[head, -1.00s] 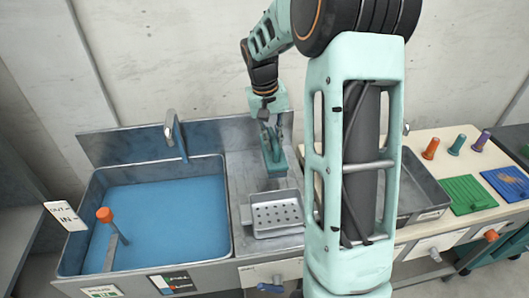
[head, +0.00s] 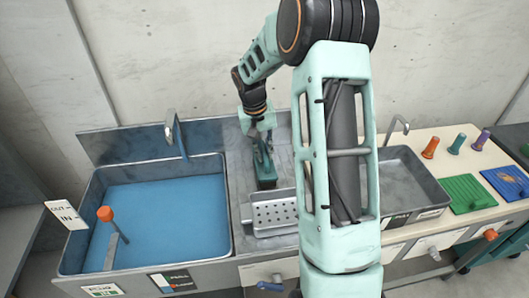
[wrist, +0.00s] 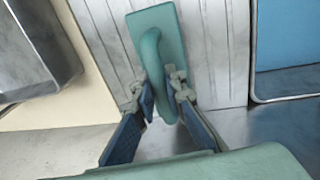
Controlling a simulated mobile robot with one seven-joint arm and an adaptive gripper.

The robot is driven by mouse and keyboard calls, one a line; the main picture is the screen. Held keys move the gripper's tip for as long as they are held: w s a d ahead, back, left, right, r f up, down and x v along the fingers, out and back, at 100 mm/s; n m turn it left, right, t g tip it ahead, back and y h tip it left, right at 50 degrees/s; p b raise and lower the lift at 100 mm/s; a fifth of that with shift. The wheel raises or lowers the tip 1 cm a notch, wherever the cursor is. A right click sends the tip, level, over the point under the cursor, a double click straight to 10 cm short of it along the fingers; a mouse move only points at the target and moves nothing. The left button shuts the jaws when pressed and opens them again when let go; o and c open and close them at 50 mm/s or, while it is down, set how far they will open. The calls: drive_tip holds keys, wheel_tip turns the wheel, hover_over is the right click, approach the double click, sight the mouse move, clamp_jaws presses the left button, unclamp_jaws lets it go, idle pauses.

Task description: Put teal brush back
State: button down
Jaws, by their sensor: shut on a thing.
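The teal brush (head: 264,169) is a flat block with an arched handle. It is in my gripper (head: 262,140), over the metal drainboard between the two sinks, behind the perforated tray (head: 275,209). In the wrist view, the fingers of my gripper (wrist: 164,98) are shut on the handle of the brush (wrist: 170,25), one on each side. The ribbed metal drainboard (wrist: 205,50) shows beyond the brush. I cannot tell whether the brush's underside touches it.
A sink of blue water (head: 160,215) with an orange-topped lever (head: 105,214) lies left. An empty grey sink (head: 412,180) lies right. Beyond it are orange, teal and purple pegs, a green board (head: 467,194) and a blue board. A tap (head: 172,128) rises behind the left sink.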

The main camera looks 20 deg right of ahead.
sight(260, 163)
drive_tip(key=c, duration=2)
unclamp_jaws()
drive_tip(key=shift+f, duration=0.1)
drive_tip(key=shift+o, duration=0.2)
wheel_tip(260, 163, up, 12)
drive_tip(key=a, duration=0.1)
drive_tip(key=shift+a, duration=0.4)
drive_tip(key=shift+s, duration=0.15)
